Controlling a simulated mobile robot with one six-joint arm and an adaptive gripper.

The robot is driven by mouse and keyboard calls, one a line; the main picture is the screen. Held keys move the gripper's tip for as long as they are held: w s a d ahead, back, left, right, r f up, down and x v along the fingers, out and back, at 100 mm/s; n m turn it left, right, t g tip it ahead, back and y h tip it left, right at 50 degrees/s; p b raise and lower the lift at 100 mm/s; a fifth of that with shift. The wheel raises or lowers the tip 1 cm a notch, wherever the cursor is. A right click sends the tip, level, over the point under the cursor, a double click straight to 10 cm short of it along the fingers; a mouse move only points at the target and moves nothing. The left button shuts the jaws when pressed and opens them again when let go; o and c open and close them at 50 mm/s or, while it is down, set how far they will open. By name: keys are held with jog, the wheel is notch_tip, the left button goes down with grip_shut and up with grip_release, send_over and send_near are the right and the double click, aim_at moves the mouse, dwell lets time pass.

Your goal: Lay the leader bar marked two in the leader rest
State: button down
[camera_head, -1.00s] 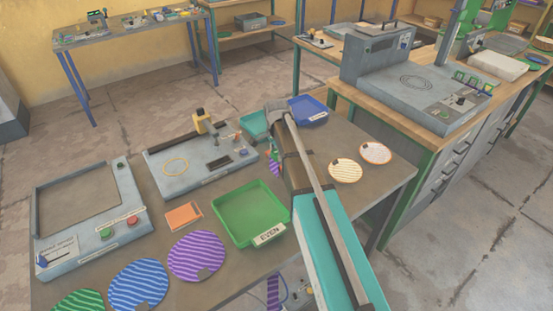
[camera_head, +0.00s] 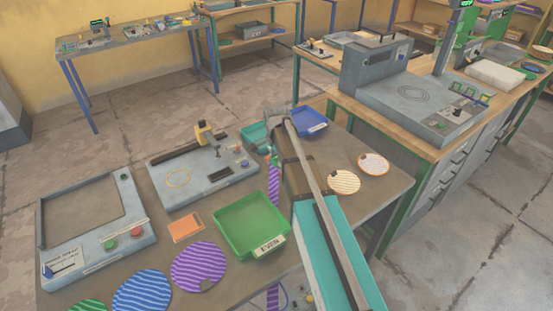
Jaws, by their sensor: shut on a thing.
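My arm reaches from the lower right to the bench, with its wrist above the back. My gripper (camera_head: 272,156) is small here and partly hidden by my arm. It appears shut on a purple-striped strip (camera_head: 273,186) that hangs below it, behind the green tray. I cannot make out a bar or a mark two on it. A grey fixture (camera_head: 215,177) with a yellow clamp, a ring mark and dark slots lies to the left. I cannot tell which part, if any, is the leader rest.
A green tray (camera_head: 233,229) labelled EVEN, a blue tray (camera_head: 323,122), an orange block (camera_head: 186,229) and a grey frame (camera_head: 128,236) with buttons share the bench. Striped discs (camera_head: 198,266) lie at the front; two pale discs (camera_head: 344,182) lie right. A grey press (camera_head: 410,98) stands on the bench behind.

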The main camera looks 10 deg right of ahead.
jog(key=s+a+r+p, duration=0.4)
jog(key=s+r+p, duration=0.5)
jog(key=s, duration=0.4)
jog(key=shift+s+a+r, duration=0.15)
jog(key=shift+r, duration=0.25)
jog(key=shift+s, duration=0.1)
dwell(0.6)
